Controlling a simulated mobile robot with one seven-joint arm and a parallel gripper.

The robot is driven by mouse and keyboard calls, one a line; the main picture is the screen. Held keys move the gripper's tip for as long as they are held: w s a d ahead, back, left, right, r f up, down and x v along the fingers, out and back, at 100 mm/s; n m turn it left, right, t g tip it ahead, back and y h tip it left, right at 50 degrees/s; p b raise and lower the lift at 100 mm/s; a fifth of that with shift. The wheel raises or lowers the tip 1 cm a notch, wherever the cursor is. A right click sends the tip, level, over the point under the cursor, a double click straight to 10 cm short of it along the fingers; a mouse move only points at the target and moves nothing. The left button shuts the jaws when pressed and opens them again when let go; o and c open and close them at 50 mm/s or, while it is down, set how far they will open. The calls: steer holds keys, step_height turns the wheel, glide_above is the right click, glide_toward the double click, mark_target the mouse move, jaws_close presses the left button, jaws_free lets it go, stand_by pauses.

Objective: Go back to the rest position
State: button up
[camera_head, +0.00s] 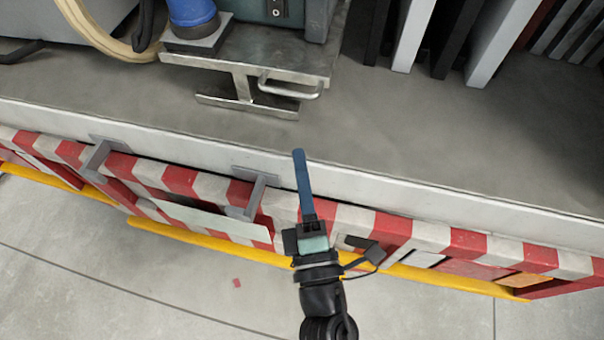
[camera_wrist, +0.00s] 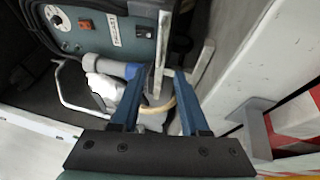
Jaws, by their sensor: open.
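My gripper (camera_head: 299,160) reaches up from the bottom of the head view, over the red-and-white striped edge of the truck bed. Its blue fingers overlap one another there, seen side-on. In the wrist view my gripper (camera_wrist: 158,82) has its two blue fingers spread apart, with no object held between them. A grey metal post and a hose show behind the gap.
A metal stand (camera_head: 222,65) with a handle carries a blue hose fitting (camera_head: 192,14) and a teal machine (camera_head: 262,10). It also shows in the wrist view (camera_wrist: 85,28). Grey brackets (camera_head: 252,195) jut from the striped side (camera_head: 190,183). Upright panels stand at upper right; bare bed lies below them.

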steer(key=shift+s, duration=0.3)
stand_by(0.4)
steer(key=w+d+r+m+t+h+p, duration=0.15)
steer(key=r+m, duration=0.35)
steer(key=r, duration=0.6)
steer(key=w+d+r+m+t+h+p, duration=0.1)
steer(key=w+r+m+h+p, duration=0.2)
steer(key=r, duration=0.8)
steer(key=w+d+r+m+t+h+p, duration=0.1)
steer(key=w+r+m+t+h, duration=0.1)
steer(key=r+m, duration=0.65)
steer(key=s+a+r+m+t+y+p, duration=0.1)
steer(key=s+a+r+y+p, duration=0.1)
steer(key=r, duration=1.1)
steer(key=s+a+r+m+t+y+p, duration=0.2)
steer(key=s+r, duration=0.3)
steer(key=r, duration=0.9)
steer(key=shift+a+y, duration=0.35)
steer(key=shift+a, duration=0.45)
steer(key=shift+f, duration=0.1)
